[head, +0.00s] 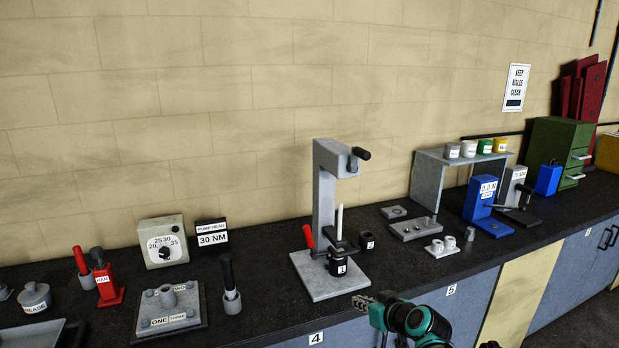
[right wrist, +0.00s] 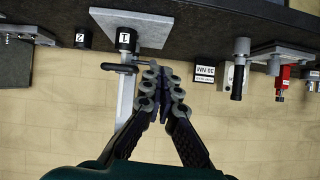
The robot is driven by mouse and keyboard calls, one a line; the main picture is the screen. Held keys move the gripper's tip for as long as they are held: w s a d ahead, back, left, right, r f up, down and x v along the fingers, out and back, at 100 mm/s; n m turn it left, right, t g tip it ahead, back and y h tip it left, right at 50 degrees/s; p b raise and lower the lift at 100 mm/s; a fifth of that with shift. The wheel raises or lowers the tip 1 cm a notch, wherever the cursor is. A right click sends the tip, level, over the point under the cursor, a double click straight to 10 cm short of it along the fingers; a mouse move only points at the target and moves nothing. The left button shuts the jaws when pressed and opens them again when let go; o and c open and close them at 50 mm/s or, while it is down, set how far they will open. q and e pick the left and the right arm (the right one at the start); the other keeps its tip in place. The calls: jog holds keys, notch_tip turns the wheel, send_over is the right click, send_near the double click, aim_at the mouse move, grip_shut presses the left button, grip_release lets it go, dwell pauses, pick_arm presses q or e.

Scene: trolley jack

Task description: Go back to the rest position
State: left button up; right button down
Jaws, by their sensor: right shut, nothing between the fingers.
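My right gripper (head: 364,301) is at the front edge of the bench, low in the middle of the head view, with its teal and black arm below it. In the right wrist view its two fingers (right wrist: 163,78) come together at the tips, with nothing between them. The grey press stand (head: 325,205) with a red lever is behind and to the left of it in the head view, apart from the gripper as far as I can tell. A black labelled cylinder (head: 338,262) is on the stand's base. My left gripper is not in view.
A dial box (head: 163,241), a red jack (head: 106,284) and a grey plate with posts (head: 168,310) stand to the left. A block tray (head: 414,228), blue tester (head: 481,200) and grey shelf (head: 428,182) stand to the right. Dark bench top is clear near label 5.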

jog(key=s+d+f+m+g+h+b, duration=0.1)
jog(key=s+f, duration=0.2)
jog(key=s, duration=0.6)
jog(key=s+d+f+m+g+h+b, duration=0.1)
jog(key=s+f+h, duration=0.1)
jog(key=s, duration=0.8)
jog(key=s+d+f+m+g+h+b, duration=0.1)
jog(key=s+f, duration=0.3)
jog(key=s, duration=0.5)
jog(key=shift+s+d+f+m+g+h+b, duration=0.2)
jog(key=shift+d+f+m+g+h+b, duration=0.15)
jog(key=shift+d+g, duration=0.2)
